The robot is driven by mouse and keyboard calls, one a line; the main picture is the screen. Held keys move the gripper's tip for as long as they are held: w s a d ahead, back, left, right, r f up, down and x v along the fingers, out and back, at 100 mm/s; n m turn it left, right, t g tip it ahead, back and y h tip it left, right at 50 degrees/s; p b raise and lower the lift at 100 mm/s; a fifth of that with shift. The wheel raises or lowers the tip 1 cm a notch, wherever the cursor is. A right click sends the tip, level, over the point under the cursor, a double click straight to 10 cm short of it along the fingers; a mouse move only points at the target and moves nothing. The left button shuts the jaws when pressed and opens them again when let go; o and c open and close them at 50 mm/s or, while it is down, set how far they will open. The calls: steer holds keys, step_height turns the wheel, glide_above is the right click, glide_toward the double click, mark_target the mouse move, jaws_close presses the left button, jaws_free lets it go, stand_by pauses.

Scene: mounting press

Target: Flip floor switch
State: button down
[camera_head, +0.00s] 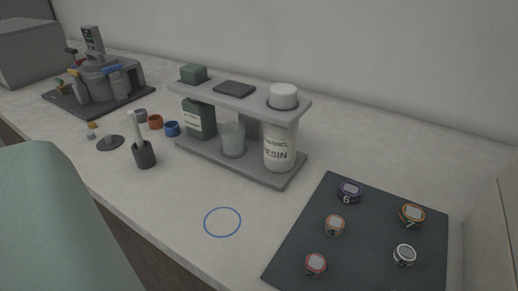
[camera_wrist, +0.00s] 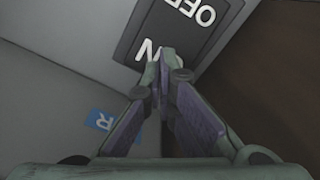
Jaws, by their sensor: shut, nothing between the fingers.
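The floor switch (camera_wrist: 178,32) shows in the wrist view as a dark panel at the top middle. It carries white letters reading OFF and, nearer my gripper, a partly hidden label ending in N. My gripper (camera_wrist: 162,62) is shut and empty, with its fingertips over the lower edge of the panel, beside the N. I cannot tell whether the fingertips touch the switch. The switch is not visible in the head view, and neither is my gripper.
A blue label with a white R (camera_wrist: 103,121) lies left of my fingers on a grey surface. In the head view, the counter holds a press (camera_head: 97,80), a shelf with a resin bottle (camera_head: 279,147), and a dark mat (camera_head: 290,250) with several round pucks.

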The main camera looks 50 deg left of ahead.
steer(key=shift+f+b, duration=1.15)
steer(key=shift+f, duration=0.15)
stand_by(0.5)
steer(key=shift+r, duration=0.1)
step_height(320, 180, up, 7)
steer(key=p, duration=0.6)
steer(key=shift+s, duration=0.1)
stand_by(0.6)
